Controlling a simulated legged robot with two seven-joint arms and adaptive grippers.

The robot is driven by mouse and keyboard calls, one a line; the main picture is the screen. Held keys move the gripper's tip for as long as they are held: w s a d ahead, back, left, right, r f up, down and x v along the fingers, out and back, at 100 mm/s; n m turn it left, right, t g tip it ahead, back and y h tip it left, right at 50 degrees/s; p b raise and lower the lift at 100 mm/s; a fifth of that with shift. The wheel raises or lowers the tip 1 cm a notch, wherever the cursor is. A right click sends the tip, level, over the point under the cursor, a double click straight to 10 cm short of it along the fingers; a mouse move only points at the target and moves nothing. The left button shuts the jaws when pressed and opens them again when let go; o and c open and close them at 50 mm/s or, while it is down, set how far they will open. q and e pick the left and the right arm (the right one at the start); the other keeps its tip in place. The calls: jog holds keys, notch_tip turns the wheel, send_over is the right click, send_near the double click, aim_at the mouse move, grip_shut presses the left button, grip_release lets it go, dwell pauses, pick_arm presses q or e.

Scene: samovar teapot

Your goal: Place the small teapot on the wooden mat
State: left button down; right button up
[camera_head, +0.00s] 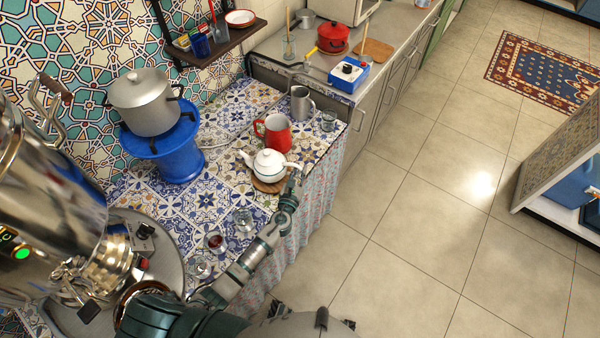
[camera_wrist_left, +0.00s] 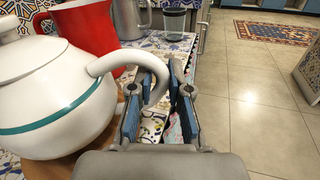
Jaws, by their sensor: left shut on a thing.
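The small white teapot (camera_head: 268,163) with a green band is over the round wooden mat (camera_head: 262,186) on the tiled counter. It looks upright and seems to rest on the mat, though its base contact is hidden. In the left wrist view the teapot (camera_wrist_left: 55,95) fills the left side, with brown wood (camera_wrist_left: 45,172) below it. My left gripper (camera_head: 294,180) is at the teapot's right side, shut on its curved white handle. The handle also shows between the fingers (camera_wrist_left: 158,92) in the left wrist view. My right gripper is not in view.
A red pitcher (camera_head: 274,133) stands close behind the teapot, with a grey metal mug (camera_head: 301,104) and a glass (camera_head: 328,121) beyond. Small glasses (camera_head: 243,218) stand nearer. A blue stand (camera_head: 178,155) holds a pot. The counter's right edge is close to the teapot.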

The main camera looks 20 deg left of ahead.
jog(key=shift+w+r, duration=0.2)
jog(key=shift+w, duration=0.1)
pick_arm(q)
jog(key=c, duration=1.1)
grip_release()
jog(key=shift+d+f, duration=0.1)
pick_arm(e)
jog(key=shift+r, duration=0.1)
pick_arm(q)
jog(key=shift+s, duration=0.1)
jog(key=s, duration=1.2)
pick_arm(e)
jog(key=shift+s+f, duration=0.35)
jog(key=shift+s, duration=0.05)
pick_arm(q)
jog(key=shift+w, duration=0.1)
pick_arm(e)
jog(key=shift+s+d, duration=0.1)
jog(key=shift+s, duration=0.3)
